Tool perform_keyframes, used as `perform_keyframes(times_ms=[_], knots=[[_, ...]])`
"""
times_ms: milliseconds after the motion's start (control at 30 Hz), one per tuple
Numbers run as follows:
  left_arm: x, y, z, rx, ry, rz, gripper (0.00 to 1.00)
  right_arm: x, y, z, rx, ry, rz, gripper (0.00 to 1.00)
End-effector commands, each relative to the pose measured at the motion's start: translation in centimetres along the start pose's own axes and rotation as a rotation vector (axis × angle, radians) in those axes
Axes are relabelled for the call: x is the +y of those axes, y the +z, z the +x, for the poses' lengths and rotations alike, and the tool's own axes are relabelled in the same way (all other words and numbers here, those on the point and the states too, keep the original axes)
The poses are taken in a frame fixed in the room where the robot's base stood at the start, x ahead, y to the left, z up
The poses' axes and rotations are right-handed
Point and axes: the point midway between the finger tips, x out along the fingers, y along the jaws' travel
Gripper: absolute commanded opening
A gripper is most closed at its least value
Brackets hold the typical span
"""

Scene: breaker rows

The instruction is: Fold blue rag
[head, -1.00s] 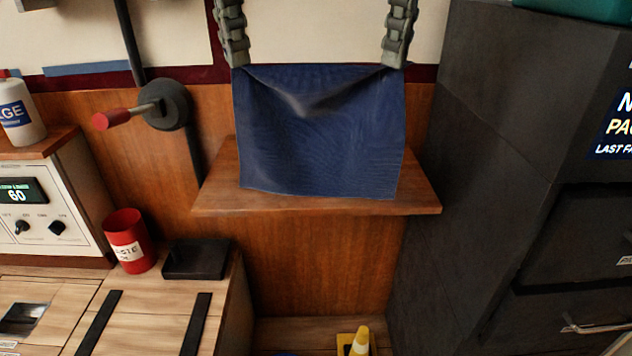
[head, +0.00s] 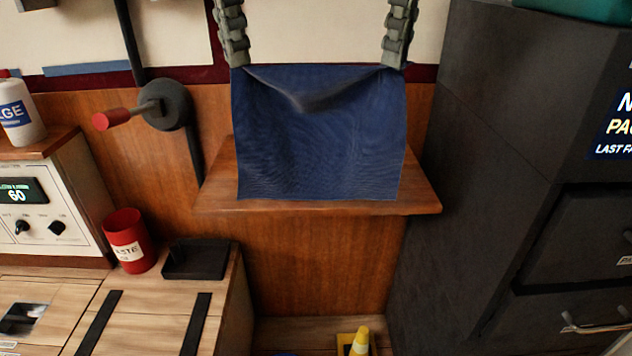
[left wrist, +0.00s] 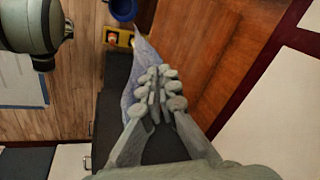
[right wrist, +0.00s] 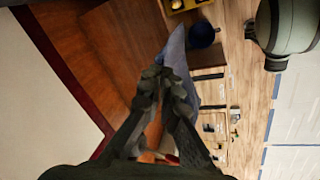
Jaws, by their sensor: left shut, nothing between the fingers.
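The blue rag (head: 320,150) hangs spread out in front of a wooden shelf, its top edge sagging in a fold between my grippers. My left gripper (head: 240,66) is shut at the rag's upper left corner. My right gripper (head: 393,66) is shut on the upper right corner. In the left wrist view the rag (left wrist: 141,60) shows edge-on beyond the left fingers (left wrist: 157,88). In the right wrist view the rag (right wrist: 175,50) shows beyond the right fingers (right wrist: 167,88). The fingers hide the corners.
The wooden shelf (head: 422,195) is partly hidden behind the rag. A dark cabinet (head: 480,150) stands to the right. A lever with a red handle (head: 115,120), a red cup (head: 130,240) and a black tray (head: 195,259) are to the left.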

Motion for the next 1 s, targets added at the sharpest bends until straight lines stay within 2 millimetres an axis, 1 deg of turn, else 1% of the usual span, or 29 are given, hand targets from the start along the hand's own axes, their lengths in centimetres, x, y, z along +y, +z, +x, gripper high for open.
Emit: perform_keyframes(times_ms=[167,267,500,567,1000], knots=[[0.1,0.1,0.2,0.001,-0.002,0.0,0.0,-0.1,0.1,0.2,0.001,0.002,0.0,0.0],[0.3,0.2,0.8,0.007,-0.014,-0.001,0.0,-0.3,0.3,0.8,0.007,0.014,0.0,0.0],[1.6,1.3,3.8,0.05,-0.087,-0.001,0.0,-1.6,1.3,3.8,0.05,0.087,0.001,0.0],[1.0,1.0,4.4,0.06,-0.103,-0.005,0.0,-1.0,1.0,4.4,0.059,0.103,0.005,0.0],[-2.5,-0.4,9.8,0.143,-0.247,-0.021,0.0,2.5,-0.4,9.8,0.143,0.247,0.02,0.0]])
